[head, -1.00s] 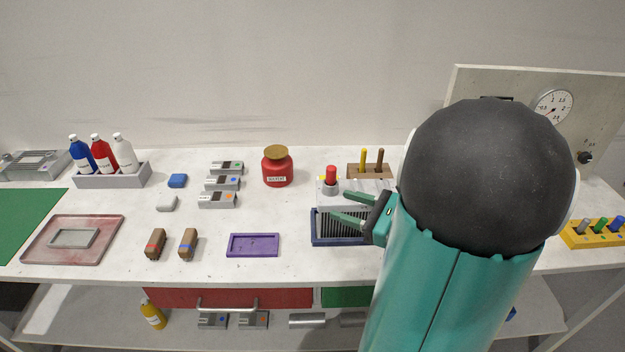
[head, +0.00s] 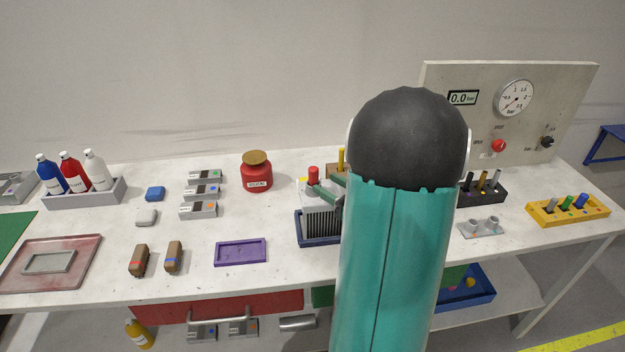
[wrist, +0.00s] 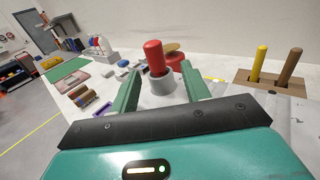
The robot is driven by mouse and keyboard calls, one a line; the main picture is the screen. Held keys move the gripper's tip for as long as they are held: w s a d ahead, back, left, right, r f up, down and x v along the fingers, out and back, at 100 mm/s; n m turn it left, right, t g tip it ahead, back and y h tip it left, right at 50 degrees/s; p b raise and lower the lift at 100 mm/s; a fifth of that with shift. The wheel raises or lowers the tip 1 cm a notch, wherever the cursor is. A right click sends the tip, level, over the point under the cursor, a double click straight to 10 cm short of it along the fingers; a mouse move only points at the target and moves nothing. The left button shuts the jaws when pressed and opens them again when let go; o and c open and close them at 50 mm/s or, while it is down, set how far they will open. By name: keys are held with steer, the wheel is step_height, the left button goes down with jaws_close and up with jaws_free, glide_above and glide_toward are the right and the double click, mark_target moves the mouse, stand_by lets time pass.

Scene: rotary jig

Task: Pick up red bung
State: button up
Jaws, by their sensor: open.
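The red bung (head: 313,175) is a short red cylinder standing upright at the top of the grey finned block (head: 322,225). In the wrist view the bung (wrist: 154,57) sits in a round grey collar (wrist: 158,86). My gripper (wrist: 161,83) is open, with its two green fingers either side of the collar and bung and a gap visible on both sides. In the head view my gripper (head: 326,193) is just right of the bung, partly hidden by my arm. I cannot tell whether either finger touches.
A brown holder with yellow and brown pegs (wrist: 272,82) stands close on the right. A red jar (head: 257,175) is behind to the left. A purple tray (head: 241,252) lies at the front left. A gauge panel (head: 510,110) stands at the back right.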

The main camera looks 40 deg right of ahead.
mark_target(317, 180)
steer(key=shift+w+a, duration=0.15)
steer(key=shift+w, duration=0.2)
steer(key=shift+w+a, duration=0.15)
steer(key=shift+w, duration=1.05)
steer(key=shift+w+a, duration=0.1)
steer(key=shift+w, duration=1.05)
jaws_close()
